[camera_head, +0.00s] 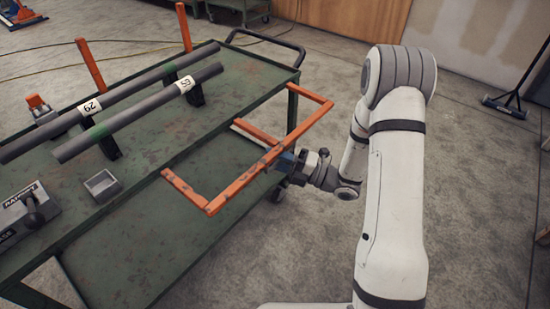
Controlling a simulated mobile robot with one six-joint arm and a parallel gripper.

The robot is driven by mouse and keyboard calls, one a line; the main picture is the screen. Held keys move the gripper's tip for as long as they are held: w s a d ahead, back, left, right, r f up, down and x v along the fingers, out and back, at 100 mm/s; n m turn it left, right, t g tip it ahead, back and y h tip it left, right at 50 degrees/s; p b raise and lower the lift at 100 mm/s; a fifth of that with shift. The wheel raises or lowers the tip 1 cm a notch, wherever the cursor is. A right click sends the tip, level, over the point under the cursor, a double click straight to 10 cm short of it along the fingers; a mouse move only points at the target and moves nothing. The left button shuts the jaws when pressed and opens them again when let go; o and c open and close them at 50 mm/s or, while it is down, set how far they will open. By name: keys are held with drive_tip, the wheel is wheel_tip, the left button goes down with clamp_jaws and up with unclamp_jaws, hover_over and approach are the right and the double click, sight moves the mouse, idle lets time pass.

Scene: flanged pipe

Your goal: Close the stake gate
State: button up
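The stake gate (240,182) is an orange, worn, U-shaped frame at the right side of the green cart (150,215). Its long bar lies out past the cart's side edge, and its two short arms run back toward the cart. The gate looks swung outward. My gripper (278,160) comes in from the right at the middle of the long bar. Its fingertips are at or very close to the bar and partly hidden by it. I cannot tell whether they grip it.
Two grey pipes (130,90) with tags rest on black supports on the cart. Two orange stakes (90,63) stand along the far side. A small grey tray (101,186) and a labelled grey device (28,212) sit at the left. The floor to the right is mostly clear.

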drive_tip(key=shift+a, duration=0.2)
drive_tip(key=shift+c, duration=0.3)
clamp_jaws()
